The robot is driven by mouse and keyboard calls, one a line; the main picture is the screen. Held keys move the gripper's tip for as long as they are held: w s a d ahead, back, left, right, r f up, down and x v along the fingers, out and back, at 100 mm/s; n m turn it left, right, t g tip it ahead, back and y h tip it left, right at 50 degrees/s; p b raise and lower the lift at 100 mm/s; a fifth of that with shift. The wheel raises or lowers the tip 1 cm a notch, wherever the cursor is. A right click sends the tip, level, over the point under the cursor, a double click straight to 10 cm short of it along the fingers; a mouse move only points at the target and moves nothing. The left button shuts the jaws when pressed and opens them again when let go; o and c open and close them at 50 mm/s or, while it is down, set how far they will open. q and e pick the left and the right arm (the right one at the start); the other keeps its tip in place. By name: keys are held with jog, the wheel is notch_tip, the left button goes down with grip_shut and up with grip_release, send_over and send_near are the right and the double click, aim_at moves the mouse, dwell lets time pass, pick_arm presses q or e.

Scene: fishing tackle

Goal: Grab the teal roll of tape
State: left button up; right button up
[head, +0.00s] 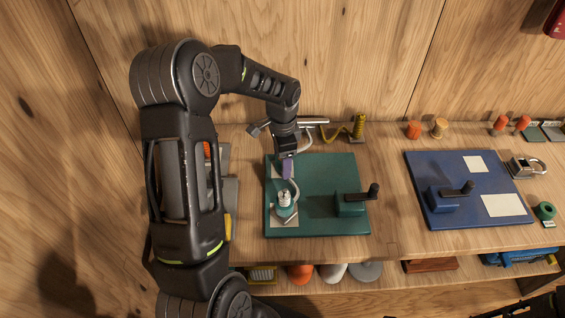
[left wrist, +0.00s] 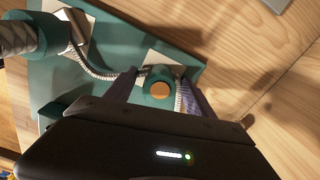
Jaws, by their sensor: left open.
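A teal roll with a tan core (left wrist: 160,83) shows in the left wrist view, by a white patch on the green board. My left gripper (left wrist: 157,73) is open, with one finger on each side of this roll. A pale cord runs close behind it; I cannot tell whether the fingers touch it. In the head view my left gripper (head: 288,173) points down over the green board's upper left and hides the spot below. Another small teal round piece (head: 545,210) lies at the far right.
The green board (head: 325,175) carries a black-knobbed block (head: 352,204) and a white-topped fitting (head: 285,200) with a curved hose, close to my gripper. A blue board (head: 470,208) lies to the right. Orange and tan spools (head: 440,127) stand behind. Bare wood separates the boards.

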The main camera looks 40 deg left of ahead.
pick_arm(q)
jog(key=shift+c, duration=0.2)
grip_shut()
dwell(0.4)
jog(key=shift+r, duration=0.15)
notch_tip(320, 180, up, 10)
jog(key=shift+f+b, duration=0.1)
jog(key=shift+b, duration=0.35)
dwell(0.5)
